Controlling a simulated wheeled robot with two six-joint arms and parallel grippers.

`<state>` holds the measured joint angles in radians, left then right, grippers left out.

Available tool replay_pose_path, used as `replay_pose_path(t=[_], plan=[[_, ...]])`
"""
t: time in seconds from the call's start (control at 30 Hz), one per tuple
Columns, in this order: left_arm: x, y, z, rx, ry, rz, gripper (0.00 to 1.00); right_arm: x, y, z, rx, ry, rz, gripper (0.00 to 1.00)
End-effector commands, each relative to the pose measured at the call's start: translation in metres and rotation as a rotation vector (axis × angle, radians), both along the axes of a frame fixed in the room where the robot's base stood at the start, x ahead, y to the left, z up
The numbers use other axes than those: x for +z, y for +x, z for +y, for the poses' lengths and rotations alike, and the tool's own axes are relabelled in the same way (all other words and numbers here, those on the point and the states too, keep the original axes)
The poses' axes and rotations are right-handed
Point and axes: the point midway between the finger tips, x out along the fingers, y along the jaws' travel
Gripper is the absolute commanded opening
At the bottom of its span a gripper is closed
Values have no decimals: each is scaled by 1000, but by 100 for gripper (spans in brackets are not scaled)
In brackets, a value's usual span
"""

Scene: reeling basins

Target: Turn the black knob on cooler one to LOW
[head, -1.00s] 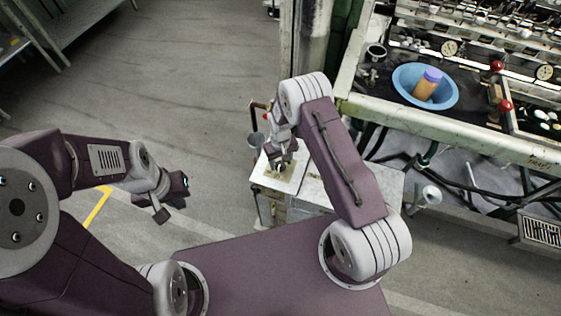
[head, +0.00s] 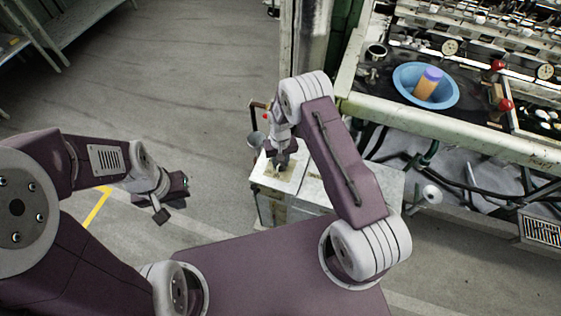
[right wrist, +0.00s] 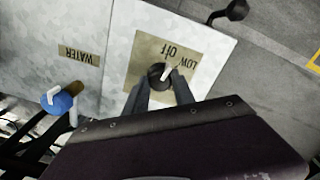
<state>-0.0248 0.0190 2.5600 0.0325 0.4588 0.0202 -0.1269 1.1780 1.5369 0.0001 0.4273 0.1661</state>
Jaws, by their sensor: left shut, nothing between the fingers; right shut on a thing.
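Cooler one (head: 312,190) is the pale metal box beneath my right arm. Its label plate (right wrist: 136,66) shows upside down in the right wrist view, with "Off" and "LOW" printed beyond the black knob (right wrist: 157,74). The knob's white pointer slants up and right, roughly between the two words and toward LOW. My right gripper (right wrist: 163,88) is shut on the knob, a finger on each side; it also shows from above in the head view (head: 281,162). My left gripper (head: 161,215) is shut and empty, over the floor left of the cooler.
A blue-handled tap (right wrist: 61,101) stands beside the WATER label (right wrist: 79,55). A dark round-ended part (right wrist: 237,10) sticks out past the cooler's edge. The reeling bench (head: 440,124) stands at right, bearing a blue basin (head: 408,84) with an orange-and-purple container (head: 428,84). The floor at left is open.

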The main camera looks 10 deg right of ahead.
Motion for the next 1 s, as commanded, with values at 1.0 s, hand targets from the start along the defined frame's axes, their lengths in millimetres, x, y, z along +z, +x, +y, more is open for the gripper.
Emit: replay_pose_path(t=[1.0], plan=[[-8, 0, 0, 0, 0, 0, 0, 1, 2, 0, -552, 1, -4, 0]])
